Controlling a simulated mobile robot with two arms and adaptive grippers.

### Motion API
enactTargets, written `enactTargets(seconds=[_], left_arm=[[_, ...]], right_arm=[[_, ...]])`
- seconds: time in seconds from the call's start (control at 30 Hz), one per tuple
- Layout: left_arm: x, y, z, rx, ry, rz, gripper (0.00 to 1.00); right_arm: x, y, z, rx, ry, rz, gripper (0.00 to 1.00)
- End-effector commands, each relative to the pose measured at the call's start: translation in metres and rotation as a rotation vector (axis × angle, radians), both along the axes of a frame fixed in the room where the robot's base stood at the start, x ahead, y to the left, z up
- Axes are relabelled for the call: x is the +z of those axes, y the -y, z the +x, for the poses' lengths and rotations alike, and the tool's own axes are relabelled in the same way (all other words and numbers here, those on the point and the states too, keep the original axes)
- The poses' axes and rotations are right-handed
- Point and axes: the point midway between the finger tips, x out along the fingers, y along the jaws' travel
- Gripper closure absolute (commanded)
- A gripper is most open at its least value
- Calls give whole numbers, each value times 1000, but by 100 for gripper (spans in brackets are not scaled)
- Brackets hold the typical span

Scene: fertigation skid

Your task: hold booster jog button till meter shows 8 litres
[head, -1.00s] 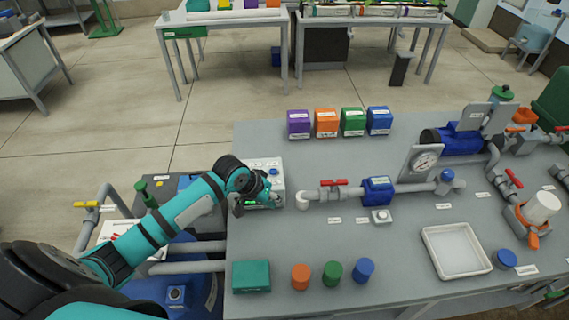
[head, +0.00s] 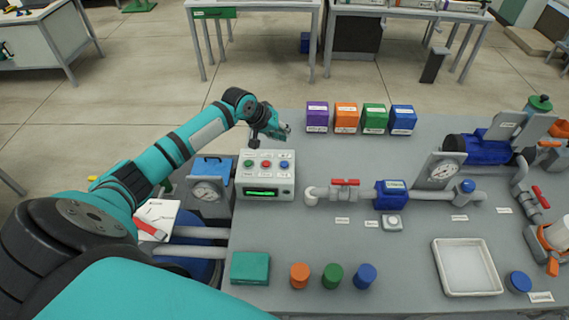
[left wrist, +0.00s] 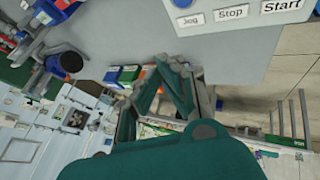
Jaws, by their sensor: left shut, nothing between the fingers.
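A grey control box (head: 266,199) stands at the table's left edge. Its top has a green button, a red button (head: 266,164) and a blue button (head: 284,165). In the left wrist view the blue button (left wrist: 182,3) is by the label "Jog" (left wrist: 190,20). A green-lit display (head: 262,192) is on the box front; its reading is too small to tell. A blue meter (head: 391,195) sits in the pipe, also unreadable. My left gripper (head: 284,131) is shut and empty, beyond the box and apart from the buttons. It also shows in the left wrist view (left wrist: 178,88).
Purple, orange, green and blue boxes (head: 402,119) stand right of the gripper. A white tray (head: 440,254) and coloured caps lie nearer. The table between is partly clear.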

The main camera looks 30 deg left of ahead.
Motion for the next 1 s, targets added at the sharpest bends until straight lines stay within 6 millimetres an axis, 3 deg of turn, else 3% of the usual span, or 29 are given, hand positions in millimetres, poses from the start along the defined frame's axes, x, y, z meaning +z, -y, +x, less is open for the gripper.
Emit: enactTargets(seconds=[0.27,0.67,1.0], left_arm=[[-19,0,0,-1,-1,0,100],[-69,0,0,0,0,1,100],[-88,0,0,-1,0,1,100]], right_arm=[[-20,7,3,2,5,-7,100],[-79,10,5,1,7,-11,100],[-82,10,6,0,10,-11,100]])
